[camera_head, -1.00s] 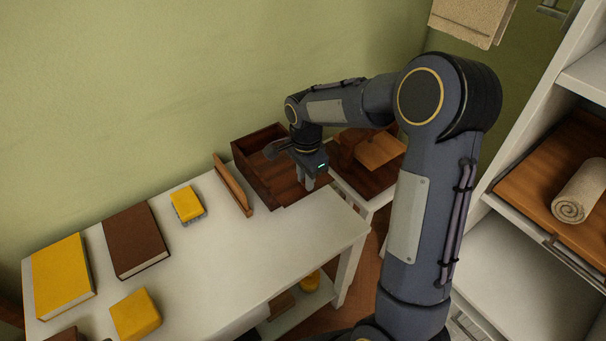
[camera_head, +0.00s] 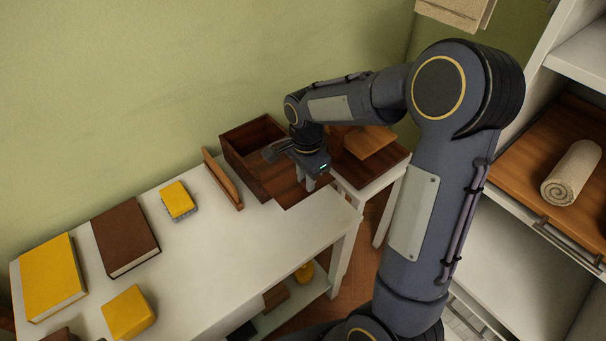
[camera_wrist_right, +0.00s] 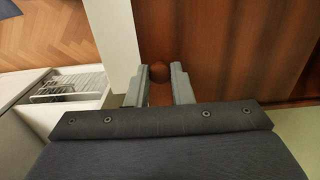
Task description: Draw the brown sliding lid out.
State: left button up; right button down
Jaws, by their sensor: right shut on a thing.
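The dark brown wooden box (camera_head: 236,160) stands at the back right end of the white table. Its left part is uncovered and shows an empty-looking inside. The brown sliding lid (camera_head: 287,192) covers the right part and sticks out past the box. In the right wrist view the lid's flat board (camera_wrist_right: 225,50) fills the upper right. My right gripper (camera_head: 308,184) points down over the lid. In the wrist view its fingers (camera_wrist_right: 159,85) are closed about a small round brown knob (camera_wrist_right: 160,73). My left gripper is out of view.
A small side table (camera_head: 375,190) with brown wooden things stands beyond the box. White shelves (camera_head: 530,240) stand at the right.

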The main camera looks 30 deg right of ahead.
jog(key=s+d, duration=0.1)
jog(key=s, duration=1.1)
jog(key=shift+s+d, duration=0.2)
jog(key=shift+d, duration=0.15)
dwell(1.7)
